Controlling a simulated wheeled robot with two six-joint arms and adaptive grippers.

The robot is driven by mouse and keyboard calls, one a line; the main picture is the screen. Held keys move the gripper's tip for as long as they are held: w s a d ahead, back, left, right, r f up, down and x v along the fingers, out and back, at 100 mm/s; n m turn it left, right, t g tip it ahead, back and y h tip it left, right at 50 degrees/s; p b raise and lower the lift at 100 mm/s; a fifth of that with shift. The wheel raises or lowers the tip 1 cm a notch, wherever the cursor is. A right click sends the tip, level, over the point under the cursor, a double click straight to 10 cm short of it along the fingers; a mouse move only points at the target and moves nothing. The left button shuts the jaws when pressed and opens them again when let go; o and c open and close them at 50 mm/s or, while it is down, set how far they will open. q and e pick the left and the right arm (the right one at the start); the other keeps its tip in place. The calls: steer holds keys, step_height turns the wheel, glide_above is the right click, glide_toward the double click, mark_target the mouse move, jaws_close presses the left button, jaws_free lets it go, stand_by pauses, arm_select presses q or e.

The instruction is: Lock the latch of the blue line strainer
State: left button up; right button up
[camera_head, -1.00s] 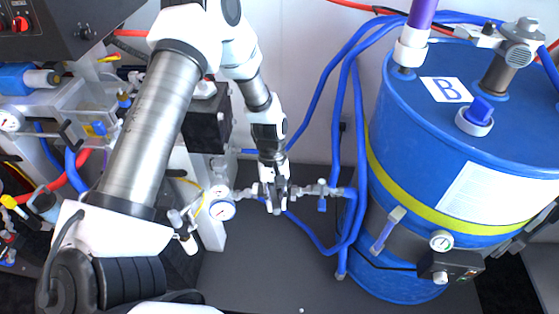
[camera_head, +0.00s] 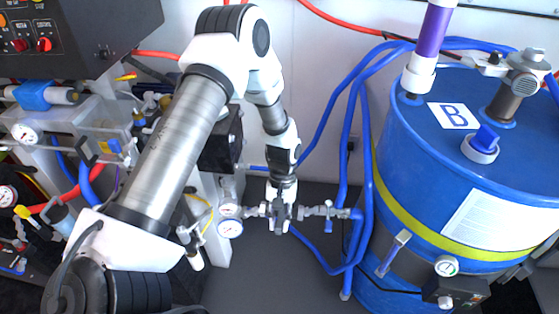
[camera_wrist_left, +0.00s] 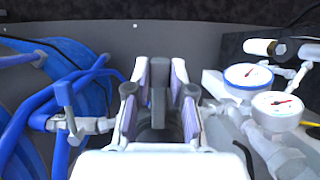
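The blue line strainer sits in the pipe line at the lower middle of the head view, mostly hidden behind my left gripper (camera_head: 279,214). I cannot make out its body clearly. In the left wrist view a dark grey upright lever (camera_wrist_left: 158,90), which looks like the latch, stands between the fingers of my left gripper (camera_wrist_left: 158,108). The fingers are apart, one on each side of the lever, with a narrow gap visible on both sides. Whether anything touches lower down is hidden. My right gripper is in neither view.
A small blue-handled valve (camera_head: 329,222) sits right of the gripper, with blue hoses (camera_head: 362,170) beyond. Pressure gauges (camera_head: 230,228) are close on the left. The large blue drum (camera_head: 410,150) marked B fills the right side. Dark floor (camera_head: 255,285) lies clear below the line.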

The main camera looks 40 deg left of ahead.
mark_target(281, 214)
arm_select(q)
steer(key=o, duration=0.4)
steer(key=v, duration=1.2)
steer(key=shift+a, duration=0.1)
steer(key=shift+f, duration=0.1)
